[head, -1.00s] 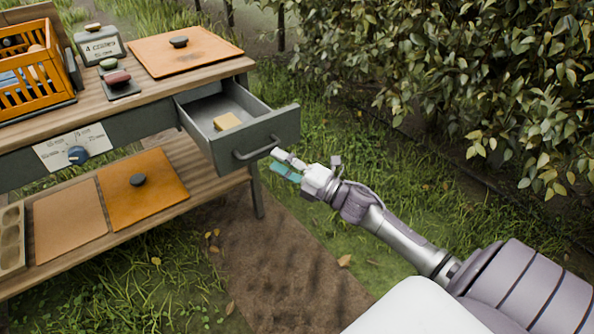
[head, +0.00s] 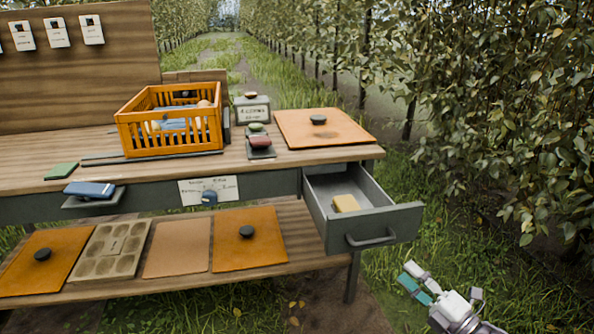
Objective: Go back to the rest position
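My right gripper (head: 418,282) is at the lower right, below and to the right of the open drawer. It is apart from the drawer handle (head: 371,238), with grass behind it. Its two fingers, one white and one teal-tipped, show a gap between them, and nothing is held. The grey drawer (head: 402,222) is pulled out of the bench's right end and holds a yellow block (head: 346,204). My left gripper is out of the picture.
The wooden bench (head: 60,172) carries an orange crate (head: 170,140), a labelled box (head: 252,110) and an orange lidded board (head: 322,130). A lower shelf (head: 190,275) holds boards and a mould tray (head: 110,250). Grass and hedge lie to the right.

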